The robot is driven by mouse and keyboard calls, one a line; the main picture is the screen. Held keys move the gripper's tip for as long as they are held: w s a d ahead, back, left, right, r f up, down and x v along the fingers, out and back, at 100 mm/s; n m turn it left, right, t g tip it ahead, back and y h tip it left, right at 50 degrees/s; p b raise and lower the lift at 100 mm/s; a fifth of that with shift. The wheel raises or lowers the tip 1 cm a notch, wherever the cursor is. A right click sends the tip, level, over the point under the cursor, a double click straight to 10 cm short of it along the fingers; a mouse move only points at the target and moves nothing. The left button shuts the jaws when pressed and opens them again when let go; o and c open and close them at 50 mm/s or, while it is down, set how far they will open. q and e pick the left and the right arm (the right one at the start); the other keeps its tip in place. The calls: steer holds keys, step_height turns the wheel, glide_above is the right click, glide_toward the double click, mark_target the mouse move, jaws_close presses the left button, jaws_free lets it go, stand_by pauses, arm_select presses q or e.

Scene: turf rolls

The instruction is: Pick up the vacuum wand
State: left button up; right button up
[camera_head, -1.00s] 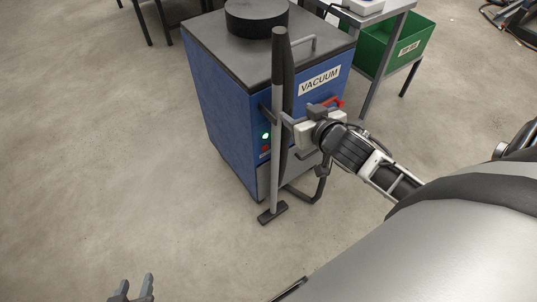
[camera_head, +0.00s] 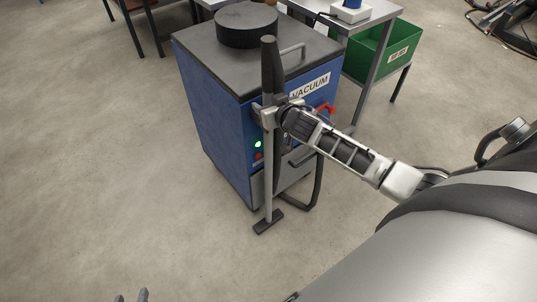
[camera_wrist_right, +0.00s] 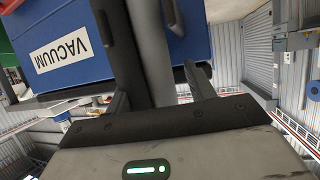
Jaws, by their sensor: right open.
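The vacuum wand is a grey tube (camera_head: 268,185) with a dark handle (camera_head: 267,65) and a flat dark foot at floor level. It stands nearly upright at the front corner of the blue vacuum cabinet (camera_head: 212,125). My right gripper (camera_head: 265,115) is at the upper tube, just below the handle. In the right wrist view the wand (camera_wrist_right: 150,45) passes between the two fingers of my right gripper (camera_wrist_right: 158,95), which are apart.
A dark round lid (camera_head: 246,24) and a handle bar are on top of the cabinet. A green bin (camera_head: 385,55) and metal table stand behind right. The floor on the left is clear.

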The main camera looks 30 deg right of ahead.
steer(key=shift+w, duration=0.15)
steer(key=c, duration=1)
steer(key=shift+w+r, duration=0.1)
steer(key=shift+c, duration=0.2)
steer(key=shift+r, duration=0.1)
